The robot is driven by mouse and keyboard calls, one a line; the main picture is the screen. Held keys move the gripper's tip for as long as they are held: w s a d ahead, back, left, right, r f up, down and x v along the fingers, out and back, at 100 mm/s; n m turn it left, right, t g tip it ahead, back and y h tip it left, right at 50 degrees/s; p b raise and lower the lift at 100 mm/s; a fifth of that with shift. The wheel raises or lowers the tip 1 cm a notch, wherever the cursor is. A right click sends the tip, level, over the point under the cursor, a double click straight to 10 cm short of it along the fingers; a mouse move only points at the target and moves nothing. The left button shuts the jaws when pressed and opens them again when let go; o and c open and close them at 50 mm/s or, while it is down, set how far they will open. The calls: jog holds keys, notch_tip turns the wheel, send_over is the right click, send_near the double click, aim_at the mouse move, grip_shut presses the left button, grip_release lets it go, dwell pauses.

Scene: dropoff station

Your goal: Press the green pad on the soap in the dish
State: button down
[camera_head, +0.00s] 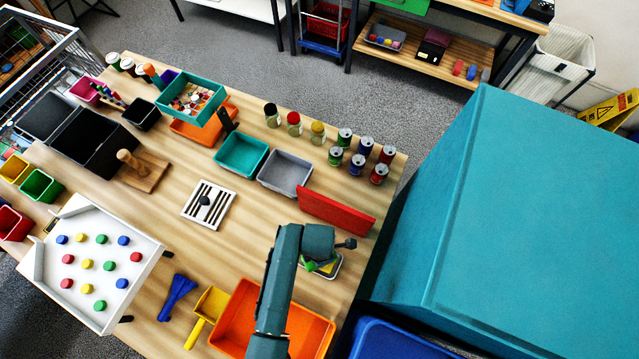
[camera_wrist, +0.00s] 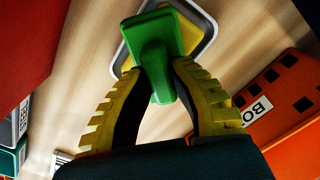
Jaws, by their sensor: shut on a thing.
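The green pad (camera_wrist: 158,62), with a blocky handle, is between the yellow fingers of my gripper (camera_wrist: 158,92), which is shut on it. The yellow soap (camera_wrist: 188,34) lies in the grey dish (camera_wrist: 205,22) and shows beside and behind the pad. The pad overlaps the soap in the wrist view; I cannot tell if they touch. In the head view the dish (camera_head: 333,273) is on the table's right part, with the green pad (camera_head: 309,266) over its left side. My arm hides much of the gripper and part of the dish there.
An orange bin (camera_head: 315,328) is close to the dish on the front side. A red upright board (camera_head: 336,210) stands just behind it. A yellow dustpan (camera_head: 210,304) and blue scraper (camera_head: 177,296) lie to the left. Several cans (camera_head: 357,163) stand at the back right.

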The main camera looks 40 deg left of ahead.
dwell(0.4)
notch_tip(320, 180, up, 7)
jog(key=p, duration=0.7)
jog(key=shift+r+p, duration=0.1)
jog(key=shift+p, duration=0.2)
dwell(0.4)
